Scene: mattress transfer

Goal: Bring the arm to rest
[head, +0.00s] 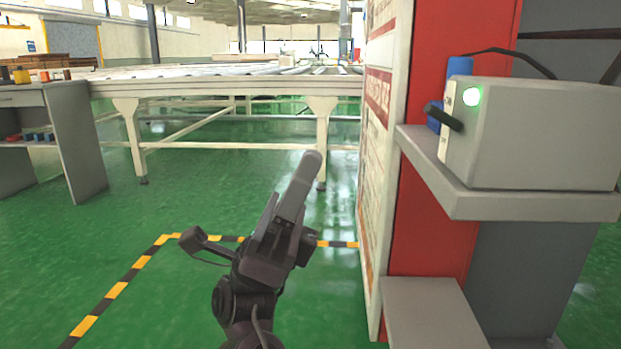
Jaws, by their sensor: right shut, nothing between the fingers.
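My right gripper (300,183) is near the middle of the head view, pointing up and away over the green floor. Its fingers are together and hold nothing. Its dark arm comes up from the bottom middle of the view. The gripper is apart from the red and white panel on its right. My left gripper is not in view.
A grey box with a lit green button (472,96) sits on a grey shelf (475,201) at the right, beside the red panel (430,240). A roller table (215,88) spans the back. A desk (78,140) stands left. Striped tape (118,289) marks open floor.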

